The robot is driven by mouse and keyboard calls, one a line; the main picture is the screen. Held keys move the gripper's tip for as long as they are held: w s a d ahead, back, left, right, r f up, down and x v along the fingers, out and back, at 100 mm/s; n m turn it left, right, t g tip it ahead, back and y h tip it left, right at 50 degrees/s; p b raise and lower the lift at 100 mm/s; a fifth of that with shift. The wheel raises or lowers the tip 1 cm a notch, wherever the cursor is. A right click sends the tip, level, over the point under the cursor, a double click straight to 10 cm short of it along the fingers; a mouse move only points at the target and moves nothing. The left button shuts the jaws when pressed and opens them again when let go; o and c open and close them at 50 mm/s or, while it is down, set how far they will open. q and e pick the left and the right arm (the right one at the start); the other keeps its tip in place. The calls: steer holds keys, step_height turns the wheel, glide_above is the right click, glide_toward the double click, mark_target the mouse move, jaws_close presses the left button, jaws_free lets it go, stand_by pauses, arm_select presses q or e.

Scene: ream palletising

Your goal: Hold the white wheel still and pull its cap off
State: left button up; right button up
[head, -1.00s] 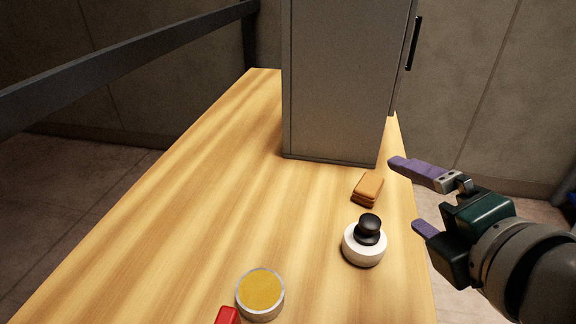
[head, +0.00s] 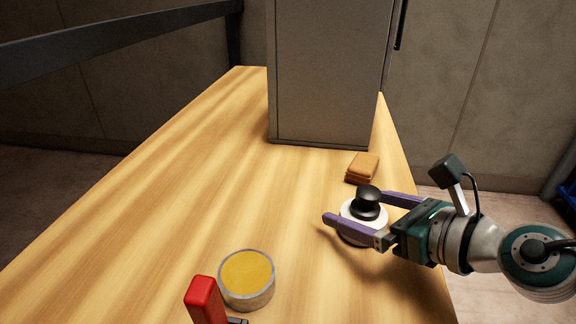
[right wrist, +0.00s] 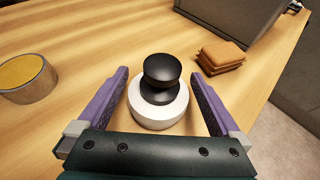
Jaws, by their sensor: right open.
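The white wheel (head: 354,232) lies flat on the wooden table near its right edge. Its black knobbed cap (head: 369,197) sits on top. In the right wrist view the white wheel (right wrist: 158,112) and black cap (right wrist: 161,76) stand between the two purple fingers. My right gripper (head: 362,208) is open, with one finger on each side of the wheel. In the right wrist view gaps show between the fingers and the wheel, so my right gripper (right wrist: 160,90) holds nothing. The left gripper does not show clearly in any view.
A stack of brown slabs (head: 362,167) lies just behind the wheel. A tall grey cabinet (head: 325,75) stands at the back. A round tin with a yellow top (head: 247,275) and a red object (head: 205,302) are at the front. The table's left and middle (head: 190,180) are clear.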

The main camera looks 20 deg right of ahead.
steer(key=shift+x, duration=1.25)
steer(key=shift+r, duration=0.1)
steer(key=c, duration=1.3)
steer(key=shift+r, duration=0.15)
step_height(320, 180, up, 15)
steer(key=p, duration=1.1)
step_height(320, 180, up, 13)
steer(key=p, duration=0.6)
glide_above(351, 201)
